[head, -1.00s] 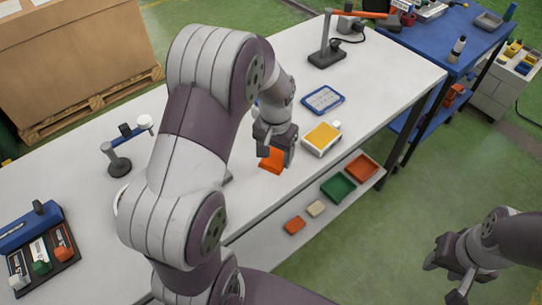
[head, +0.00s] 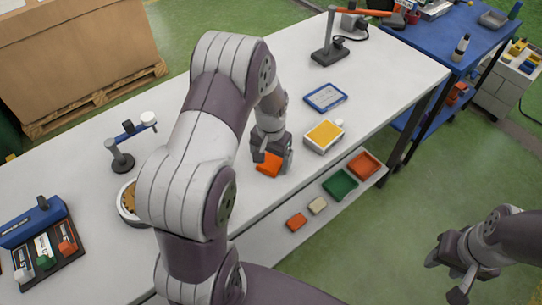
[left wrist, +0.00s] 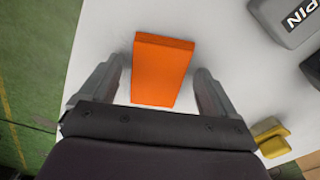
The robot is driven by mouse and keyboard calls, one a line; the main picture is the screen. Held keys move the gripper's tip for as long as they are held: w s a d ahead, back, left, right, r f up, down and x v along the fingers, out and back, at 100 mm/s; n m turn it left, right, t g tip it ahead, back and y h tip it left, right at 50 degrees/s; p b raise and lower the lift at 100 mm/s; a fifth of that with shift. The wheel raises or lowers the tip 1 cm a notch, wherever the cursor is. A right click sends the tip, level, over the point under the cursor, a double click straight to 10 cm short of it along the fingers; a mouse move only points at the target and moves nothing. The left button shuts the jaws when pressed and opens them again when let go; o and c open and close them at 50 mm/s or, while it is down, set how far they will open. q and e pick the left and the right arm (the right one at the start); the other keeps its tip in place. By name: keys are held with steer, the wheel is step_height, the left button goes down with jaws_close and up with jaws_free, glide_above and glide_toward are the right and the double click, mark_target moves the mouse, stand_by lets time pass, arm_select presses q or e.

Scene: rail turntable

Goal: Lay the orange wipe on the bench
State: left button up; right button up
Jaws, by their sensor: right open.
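The orange wipe (head: 268,165) is a flat rectangular piece at the front part of the white bench (head: 225,215). My left gripper (head: 272,163) is right over it, pointing down. In the left wrist view the wipe (left wrist: 162,70) lies flat on the white surface between the two fingers of my left gripper (left wrist: 153,88). A gap shows on each side, so the gripper is open and not clamping it. The gripper hides part of the wipe in the head view. My right gripper (head: 449,276) is open and empty over the green floor, right of the bench.
A yellow-topped white box (head: 324,135) stands just right of the wipe. A blue-framed tray (head: 325,97) lies behind it. A round bowl (head: 128,203), a small stand (head: 120,160) and a blue rack (head: 35,225) are on the left. Trays sit on the shelf below.

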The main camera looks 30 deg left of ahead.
mark_target(272, 163)
arm_select(q)
step_height(272, 163, up, 12)
steer(key=s+d+f, duration=0.1)
steer(key=s+d, duration=0.3)
steer(key=s, duration=0.2)
steer(key=s+d+t, duration=0.1)
steer(key=s+d, duration=0.3)
steer(key=s, duration=0.2)
steer(key=shift+s+d+f, duration=0.15)
steer(key=shift+s+f, duration=0.2)
steer(key=shift+s, duration=0.05)
